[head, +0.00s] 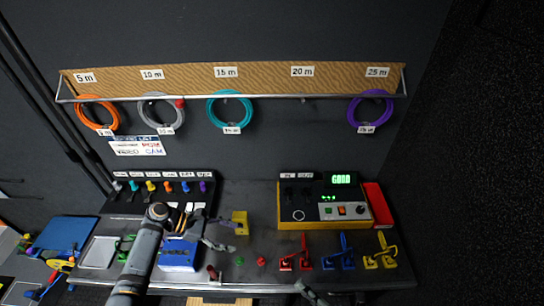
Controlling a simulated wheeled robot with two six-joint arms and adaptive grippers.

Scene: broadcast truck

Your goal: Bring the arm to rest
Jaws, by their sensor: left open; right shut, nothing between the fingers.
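My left arm rises from the bottom left over the bench. My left gripper (224,234) is at its end, pointing right, with its fingers apart and nothing seen between them. It is above the bench near a yellow block (240,222) and a blue box (178,262); whether it touches either I cannot tell. My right gripper (312,294) shows only partly at the bottom edge, in front of the bench. It is shut and holds nothing that I can see.
The bench (225,196) carries a tester (322,202) with a lit green display, a red case (378,204) and red, blue and yellow clamp-like tools (340,252). Cable coils (230,108) hang from a labelled rack (190,78) behind. A blue bin (65,233) stands left.

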